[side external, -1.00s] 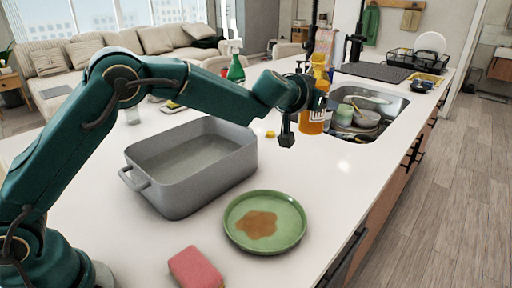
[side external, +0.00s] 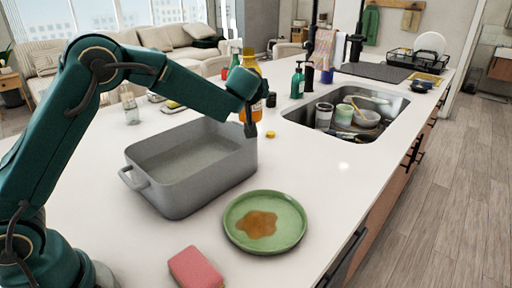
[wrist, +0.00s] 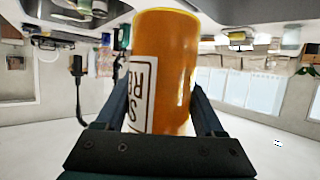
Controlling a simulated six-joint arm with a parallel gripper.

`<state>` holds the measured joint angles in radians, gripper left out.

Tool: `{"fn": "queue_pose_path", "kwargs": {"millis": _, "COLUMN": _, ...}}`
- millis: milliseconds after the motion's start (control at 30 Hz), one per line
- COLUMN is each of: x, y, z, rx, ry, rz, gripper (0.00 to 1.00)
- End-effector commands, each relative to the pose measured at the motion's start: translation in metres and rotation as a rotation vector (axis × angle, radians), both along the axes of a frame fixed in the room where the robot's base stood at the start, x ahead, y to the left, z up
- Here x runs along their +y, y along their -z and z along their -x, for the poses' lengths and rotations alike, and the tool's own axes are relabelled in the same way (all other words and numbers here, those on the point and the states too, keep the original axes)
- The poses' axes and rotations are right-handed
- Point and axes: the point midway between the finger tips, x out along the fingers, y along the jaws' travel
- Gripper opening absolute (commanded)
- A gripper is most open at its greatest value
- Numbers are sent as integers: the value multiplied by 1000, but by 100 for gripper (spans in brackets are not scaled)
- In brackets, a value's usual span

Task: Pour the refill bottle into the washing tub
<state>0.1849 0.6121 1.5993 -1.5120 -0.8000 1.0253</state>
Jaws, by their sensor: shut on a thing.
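The refill bottle (wrist: 165,65) is orange with a white label; in the wrist view it stands between both jaws of my gripper (wrist: 160,105). In the side view my gripper (side external: 251,125) is shut on the bottle (side external: 257,108), and my arm hides part of it. The bottle looks roughly upright, just past the far right corner of the washing tub (side external: 215,188). The tub is a grey rectangular basin with side handles on the white counter. The surface inside it looks plain grey; I cannot tell whether it holds liquid.
A small yellow cap (side external: 270,134) lies on the counter right of the tub. A green plate (side external: 288,232) with a brown stain and a pink sponge (side external: 195,267) are in front. The sink (side external: 345,112) holds dishes.

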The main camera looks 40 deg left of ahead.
Motion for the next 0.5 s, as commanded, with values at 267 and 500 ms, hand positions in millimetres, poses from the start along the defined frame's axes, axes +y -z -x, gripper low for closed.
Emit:
{"fn": "queue_pose_path", "kwargs": {"millis": 267, "x": 24, "y": 0, "z": 18, "rx": 6, "ry": -104, "rz": -7, "gripper": 5}}
{"fn": "queue_pose_path", "kwargs": {"millis": 500, "x": 36, "y": 0, "z": 29, "rx": 11, "ry": -161, "rz": -11, "gripper": 5}}
